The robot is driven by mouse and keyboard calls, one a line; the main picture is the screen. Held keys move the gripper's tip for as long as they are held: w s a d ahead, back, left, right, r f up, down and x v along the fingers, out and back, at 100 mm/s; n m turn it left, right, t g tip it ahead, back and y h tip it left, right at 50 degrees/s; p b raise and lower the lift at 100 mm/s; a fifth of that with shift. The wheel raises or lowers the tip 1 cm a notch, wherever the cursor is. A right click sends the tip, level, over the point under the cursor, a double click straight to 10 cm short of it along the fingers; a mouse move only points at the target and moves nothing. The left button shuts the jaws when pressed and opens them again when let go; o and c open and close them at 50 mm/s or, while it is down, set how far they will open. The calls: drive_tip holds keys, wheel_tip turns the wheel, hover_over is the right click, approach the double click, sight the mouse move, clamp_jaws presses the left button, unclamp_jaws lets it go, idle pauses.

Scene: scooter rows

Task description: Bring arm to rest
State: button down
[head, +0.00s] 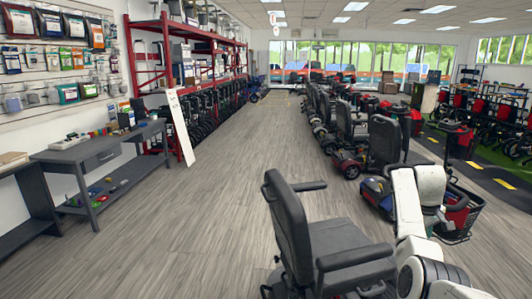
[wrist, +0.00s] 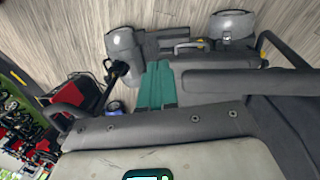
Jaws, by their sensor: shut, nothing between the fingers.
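My arm (head: 408,205) shows in white at the lower right of the head view, reaching up beside the nearest scooter seat. Its far end is bent over a scooter with a black basket, and the fingers cannot be made out there. In the wrist view my gripper (wrist: 158,66) has two teal fingers lying side by side, shut with nothing between them. The fingers point over grey parts and the wood-look floor. I see no object held.
A black scooter seat (head: 290,225) with armrests stands close in front, left of my arm. A row of scooters (head: 350,135) runs back behind it. A grey workbench (head: 95,152) and red shelving (head: 165,60) line the left. The wood-look aisle (head: 220,170) between is clear.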

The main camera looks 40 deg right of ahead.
drive_tip(key=w+a+f+n, duration=0.15)
drive_tip(key=a+f, duration=0.35)
drive_tip(key=a, duration=0.5)
drive_tip(key=w+a+f+t, duration=0.1)
drive_tip(key=w+a+f, duration=0.2)
drive_tip(key=a+f, duration=0.45)
drive_tip(key=w+a+f+n, duration=0.15)
drive_tip(key=a+f, duration=0.25)
drive_tip(key=a, duration=0.8)
drive_tip(key=s+a, duration=0.4)
drive_tip(key=a, duration=0.4)
drive_tip(key=s+a+n+y, duration=0.1)
drive_tip(key=s+a, duration=0.4)
drive_tip(key=a, duration=0.3)
drive_tip(key=s+a+n+t+y, duration=0.1)
drive_tip(key=s+a, duration=0.3)
drive_tip(key=a, duration=0.4)
drive_tip(key=shift+s+a+r, duration=0.2)
drive_tip(key=shift+a+r, duration=0.05)
